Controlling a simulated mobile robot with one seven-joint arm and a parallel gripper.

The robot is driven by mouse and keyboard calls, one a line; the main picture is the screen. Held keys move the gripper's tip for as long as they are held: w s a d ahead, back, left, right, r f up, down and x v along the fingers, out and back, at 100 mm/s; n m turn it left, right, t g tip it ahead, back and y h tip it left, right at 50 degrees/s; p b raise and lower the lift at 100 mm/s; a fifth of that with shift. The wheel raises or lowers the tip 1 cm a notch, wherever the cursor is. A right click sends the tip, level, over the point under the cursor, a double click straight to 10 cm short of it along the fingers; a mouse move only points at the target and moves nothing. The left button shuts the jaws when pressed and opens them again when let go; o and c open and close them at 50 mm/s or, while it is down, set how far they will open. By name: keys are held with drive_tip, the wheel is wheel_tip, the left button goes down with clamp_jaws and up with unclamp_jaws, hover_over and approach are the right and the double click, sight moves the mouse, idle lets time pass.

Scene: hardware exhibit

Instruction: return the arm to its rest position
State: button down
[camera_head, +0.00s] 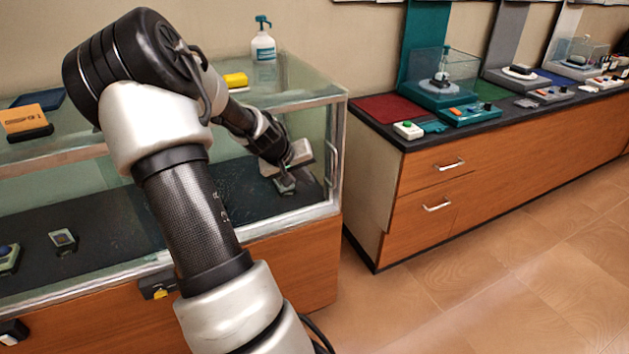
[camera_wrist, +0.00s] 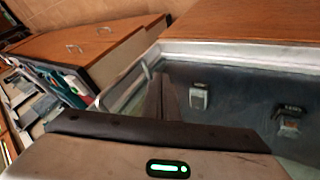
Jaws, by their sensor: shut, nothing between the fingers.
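My arm reaches up from the bottom of the head view, bends at a dark elbow, and comes down to the right over the glass display case (camera_head: 300,98). My gripper (camera_head: 286,186) is at the case's right end, seen through or beside the glass; I cannot tell whether it is inside. It is shut, with nothing held. In the wrist view the gripper's pale body with a green light fills the bottom, and its fingers (camera_wrist: 165,98) point toward the dark case floor.
On the case top stand a white pump bottle (camera_head: 263,45), a yellow block (camera_head: 235,80) and an orange-and-black item (camera_head: 27,120). Small devices (camera_head: 63,241) lie inside the case. A wooden cabinet (camera_head: 440,180) with exhibits stands right. The tiled floor (camera_head: 500,280) is clear.

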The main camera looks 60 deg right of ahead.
drive_tip(key=p+v, duration=0.1)
drive_tip(key=v, duration=0.5)
drive_tip(key=shift+a+r, duration=0.1)
